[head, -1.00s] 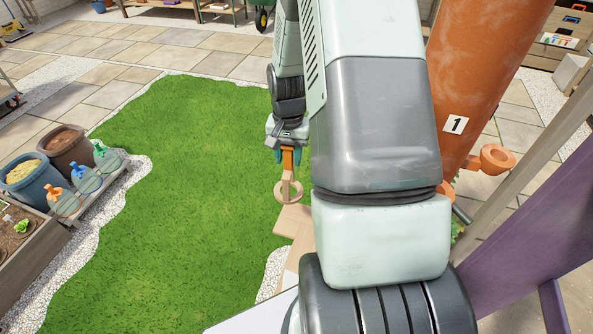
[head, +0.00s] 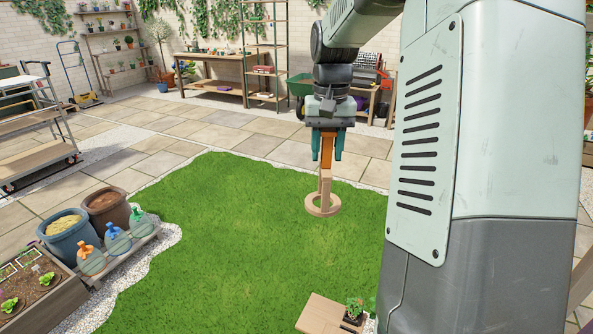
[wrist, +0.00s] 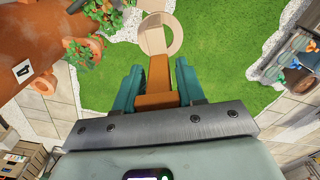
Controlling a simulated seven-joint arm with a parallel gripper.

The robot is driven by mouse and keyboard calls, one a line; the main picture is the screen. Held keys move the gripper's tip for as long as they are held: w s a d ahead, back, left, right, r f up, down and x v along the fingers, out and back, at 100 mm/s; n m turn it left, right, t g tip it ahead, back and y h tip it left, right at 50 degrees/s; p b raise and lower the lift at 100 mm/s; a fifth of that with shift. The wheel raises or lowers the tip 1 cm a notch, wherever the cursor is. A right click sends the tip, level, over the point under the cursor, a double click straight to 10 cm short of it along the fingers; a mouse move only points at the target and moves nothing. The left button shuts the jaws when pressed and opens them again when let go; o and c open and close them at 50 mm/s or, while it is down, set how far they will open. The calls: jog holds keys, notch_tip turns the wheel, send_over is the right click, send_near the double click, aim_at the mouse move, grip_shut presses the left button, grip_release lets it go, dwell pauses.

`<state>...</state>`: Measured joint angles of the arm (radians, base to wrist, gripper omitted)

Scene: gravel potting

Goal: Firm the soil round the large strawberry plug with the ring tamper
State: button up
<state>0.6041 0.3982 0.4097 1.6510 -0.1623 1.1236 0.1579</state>
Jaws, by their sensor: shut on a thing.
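My gripper (head: 327,155) is shut on the orange handle of the ring tamper (head: 325,182). The tamper hangs down below the fingers, with its pale wooden ring lowest, in the air over the lawn. The tamper also shows in the wrist view (wrist: 158,75), with its handle between the two teal fingers. A small green plant (head: 354,305) in a dark container is at the bottom of the head view, well apart from the ring; I cannot tell whether it is the large strawberry plug. In the wrist view, leafy plants (wrist: 78,54) grow from a terracotta planter (wrist: 30,45).
Blue (head: 68,240) and brown (head: 108,208) tubs and several spray bottles stand at left, near a raised bed (head: 40,290). The lawn (head: 240,250) is open. My own arm hides the right side.

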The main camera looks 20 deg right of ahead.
jog(key=s+d+m, duration=0.2)
jog(key=d+m, duration=0.1)
jog(key=d, duration=0.9)
jog(key=s+d+m, duration=0.2)
jog(key=d, duration=0.9)
notch_tip(320, 180, down, 9)
jog(key=shift+w, duration=0.2)
jog(key=shift+a+f, duration=0.1)
jog(key=shift+f, duration=0.55)
dwell(0.8)
notch_tip(320, 180, up, 10)
jog(key=shift+r, duration=0.15)
dwell(1.0)
